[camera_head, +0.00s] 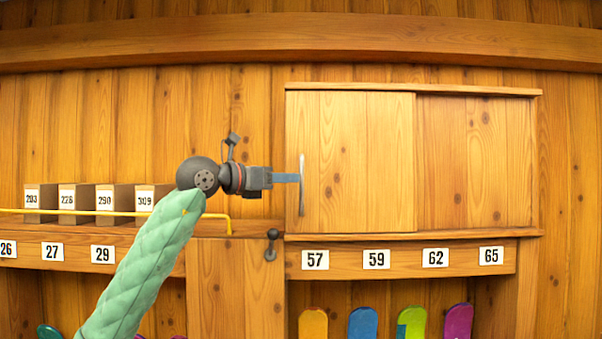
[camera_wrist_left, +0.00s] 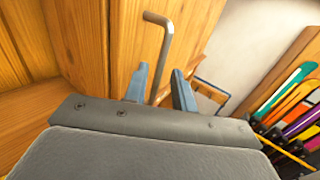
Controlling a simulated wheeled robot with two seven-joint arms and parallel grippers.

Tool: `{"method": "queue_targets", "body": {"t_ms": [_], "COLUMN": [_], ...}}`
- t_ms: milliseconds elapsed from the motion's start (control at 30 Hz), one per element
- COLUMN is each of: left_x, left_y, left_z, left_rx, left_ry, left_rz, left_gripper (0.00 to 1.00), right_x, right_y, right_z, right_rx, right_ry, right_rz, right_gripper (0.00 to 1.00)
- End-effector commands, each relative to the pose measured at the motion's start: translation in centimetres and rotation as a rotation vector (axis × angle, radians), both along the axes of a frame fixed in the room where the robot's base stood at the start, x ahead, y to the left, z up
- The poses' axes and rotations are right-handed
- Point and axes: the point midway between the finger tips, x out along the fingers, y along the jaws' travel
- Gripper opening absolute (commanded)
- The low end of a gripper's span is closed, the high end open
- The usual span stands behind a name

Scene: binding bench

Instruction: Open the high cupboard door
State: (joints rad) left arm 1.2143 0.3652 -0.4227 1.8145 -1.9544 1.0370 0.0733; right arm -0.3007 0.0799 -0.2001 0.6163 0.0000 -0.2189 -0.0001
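The high cupboard has a pale left sliding door (camera_head: 350,160) at the left end of its frame and a darker right panel (camera_head: 475,160) set slightly behind it. A vertical metal bar handle (camera_head: 302,185) is at the left door's left edge; its bent bar (camera_wrist_left: 165,55) also shows in the left wrist view. My left gripper (camera_head: 292,177) reaches the handle from the left. In the wrist view its fingers (camera_wrist_left: 160,88) are apart, with the bar between them. A gap shows on the right finger's side; the bar's lower part is hidden. My right gripper is out of view.
Numbered boxes (camera_head: 92,203) stand on a shelf at left behind a yellow rail (camera_head: 120,213). A dark knob (camera_head: 271,245) sits below the cupboard's left corner. A numbered ledge (camera_head: 400,259) runs beneath, with several colourful boards (camera_head: 362,323) below it.

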Motion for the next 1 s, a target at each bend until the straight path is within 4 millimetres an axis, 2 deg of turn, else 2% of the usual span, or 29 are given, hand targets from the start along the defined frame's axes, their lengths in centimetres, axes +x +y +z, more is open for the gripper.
{"method": "queue_targets", "body": {"t_ms": [33,300,500,767,900,1000], "left_x": [0.5,2.2,2.7,2.7,2.7,2.7], "left_y": [-0.8,-3.3,-4.0,-4.1,-4.1,-4.0], "left_z": [0.6,0.3,0.1,0.0,0.0,0.0], "left_rx": [-0.001,-0.001,-0.001,0.0,0.0,0.0], "left_ry": [0.003,0.002,0.001,0.0,0.0,0.0], "left_rz": [-0.003,-0.001,-0.001,0.0,0.0,0.0], "left_gripper": [0.26,0.26,0.26,0.26,0.01,0.0], "right_x": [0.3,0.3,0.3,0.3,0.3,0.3], "right_y": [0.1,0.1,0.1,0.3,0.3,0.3], "right_z": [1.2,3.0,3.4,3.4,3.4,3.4], "right_rx": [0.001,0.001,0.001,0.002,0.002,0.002], "right_ry": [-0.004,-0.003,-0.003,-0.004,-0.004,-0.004], "right_rz": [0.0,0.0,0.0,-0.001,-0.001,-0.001], "right_gripper": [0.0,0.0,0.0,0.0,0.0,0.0]}}
